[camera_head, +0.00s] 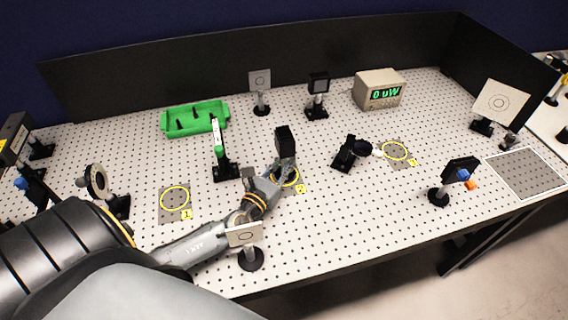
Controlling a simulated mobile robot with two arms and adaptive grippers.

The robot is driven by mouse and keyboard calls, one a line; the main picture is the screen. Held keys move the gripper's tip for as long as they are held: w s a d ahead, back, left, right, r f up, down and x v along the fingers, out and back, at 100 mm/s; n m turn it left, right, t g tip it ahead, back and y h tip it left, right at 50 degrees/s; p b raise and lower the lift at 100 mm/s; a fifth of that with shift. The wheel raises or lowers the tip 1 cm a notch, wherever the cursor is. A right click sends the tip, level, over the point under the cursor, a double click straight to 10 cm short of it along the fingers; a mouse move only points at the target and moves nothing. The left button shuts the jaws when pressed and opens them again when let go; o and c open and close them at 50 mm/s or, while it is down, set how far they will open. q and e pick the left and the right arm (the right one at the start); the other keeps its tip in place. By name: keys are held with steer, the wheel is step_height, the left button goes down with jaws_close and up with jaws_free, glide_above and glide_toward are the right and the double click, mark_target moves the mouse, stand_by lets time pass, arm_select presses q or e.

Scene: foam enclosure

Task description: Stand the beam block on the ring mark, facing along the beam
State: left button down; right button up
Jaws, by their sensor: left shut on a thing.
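The beam block (285,139) is a black upright block in the middle of the board. My left gripper (284,162) is shut on its lower part. The block's foot is hidden by the gripper, so I cannot tell whether it touches the board. A yellow ring mark (297,180) lies at the gripper, partly covered by it. Two other yellow ring marks show, one at the left (175,212) and one at the right (396,162). My right gripper is not in view.
A black post mount (221,165) stands left of the gripper and a tilted black mount (346,153) right of it. A white card on a post (246,234) stands in front, close to my arm. A green tray (196,116) and a power meter (380,90) are behind.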

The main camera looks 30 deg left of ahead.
arm_select(q)
steer(key=c, duration=1.7)
jaws_free()
steer(key=shift+f, duration=0.15)
steer(key=o, duration=0.4)
steer(key=shift+r, duration=0.3)
steer(key=s+b, duration=0.1)
steer(key=s, duration=0.2)
steer(key=s+b, duration=0.1)
steer(key=s, duration=0.3)
steer(key=s+d+b, duration=0.1)
steer(key=s, duration=0.3)
steer(key=shift+s+f, duration=0.15)
steer(key=shift+f, duration=0.05)
steer(key=shift+s+r, duration=0.1)
steer(key=shift+s, duration=0.3)
